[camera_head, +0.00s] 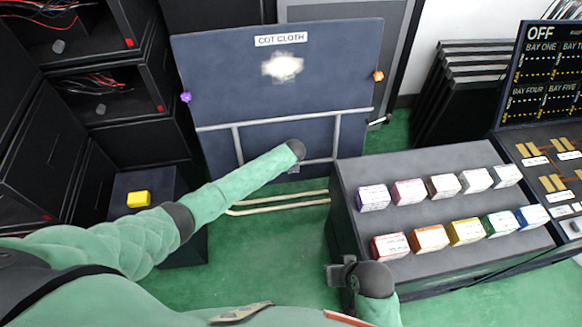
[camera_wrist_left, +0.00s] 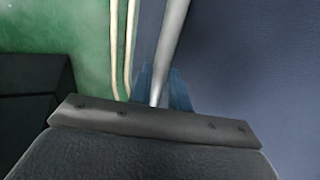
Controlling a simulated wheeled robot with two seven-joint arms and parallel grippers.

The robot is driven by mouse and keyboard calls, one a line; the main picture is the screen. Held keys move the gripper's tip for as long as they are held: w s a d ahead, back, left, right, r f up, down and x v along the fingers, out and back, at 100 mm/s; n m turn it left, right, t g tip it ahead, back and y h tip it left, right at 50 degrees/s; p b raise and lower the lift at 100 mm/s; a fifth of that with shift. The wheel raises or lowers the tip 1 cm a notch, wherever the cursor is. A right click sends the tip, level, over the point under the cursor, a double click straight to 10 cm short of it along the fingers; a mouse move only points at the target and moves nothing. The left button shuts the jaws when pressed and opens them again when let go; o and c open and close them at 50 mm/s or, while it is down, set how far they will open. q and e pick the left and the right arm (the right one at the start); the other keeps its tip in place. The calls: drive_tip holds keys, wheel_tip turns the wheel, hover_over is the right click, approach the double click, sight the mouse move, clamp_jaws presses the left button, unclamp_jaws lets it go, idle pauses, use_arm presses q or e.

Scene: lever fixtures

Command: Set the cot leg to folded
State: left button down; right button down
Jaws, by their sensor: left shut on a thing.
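The cot is a dark blue upright panel (camera_head: 220,75) labelled "COT CLOTH", with a pale patch near its top. Its leg is a grey tube frame (camera_head: 336,138) on the lower half, with a long cross bar above, two uprights and a lower bar. My left gripper (camera_head: 293,169) is at the lower bar, mostly hidden behind its own wrist. In the left wrist view its bluish fingers (camera_wrist_left: 160,88) are shut around a grey tube (camera_wrist_left: 172,40) of the leg. My right gripper (camera_head: 338,275) is beside the box stand's left side; its jaw gap is unclear.
A dark stand (camera_head: 430,225) with several coloured boxes is at right, beside a control panel (camera_head: 550,130) reading OFF. A yellow block (camera_head: 138,199) sits on a dark pedestal at left. Two cream rails (camera_head: 280,205) lie on the green floor below the cot.

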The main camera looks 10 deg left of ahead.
use_arm(q)
drive_tip(key=shift+w+a+f, duration=0.1)
drive_tip(key=shift+f, duration=0.05)
drive_tip(key=c, duration=1.4)
unclamp_jaws()
drive_tip(key=shift+c, duration=0.2)
drive_tip(key=shift+o, duration=0.6)
drive_tip(key=shift+w+f, duration=0.1)
drive_tip(key=shift+r, duration=0.2)
drive_tip(key=v, duration=0.7)
drive_tip(key=shift+r, duration=0.2)
